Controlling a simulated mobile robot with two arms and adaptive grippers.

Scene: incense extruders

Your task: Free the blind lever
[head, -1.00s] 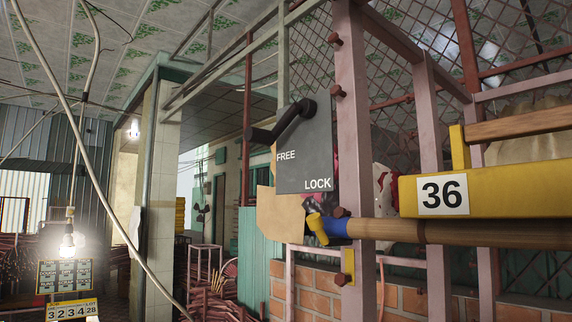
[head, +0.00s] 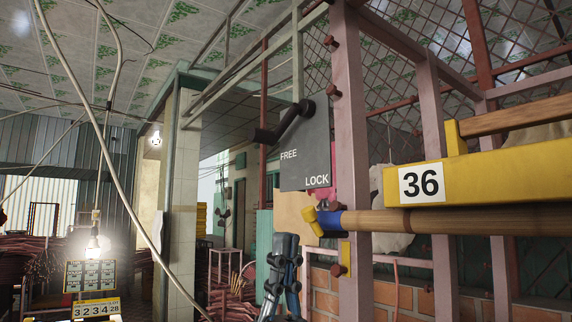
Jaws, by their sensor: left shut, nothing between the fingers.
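The lever (head: 285,127) is a black crank on a grey plate (head: 307,150) marked FREE and LOCK. Its pivot is at the plate's top right. Its arm slopes down to the left, and its grip end sticks out past the plate's left edge, just above the word FREE. My left gripper (head: 286,240) comes up from the bottom, below the plate, and is shut and empty. It looks apart from the lever. My right gripper is not in view.
A wooden pole (head: 440,220) with a blue and yellow end reaches left below the plate. A yellow beam (head: 490,178) with a 36 sign lies above it. A pale cable (head: 100,130) hangs on the left.

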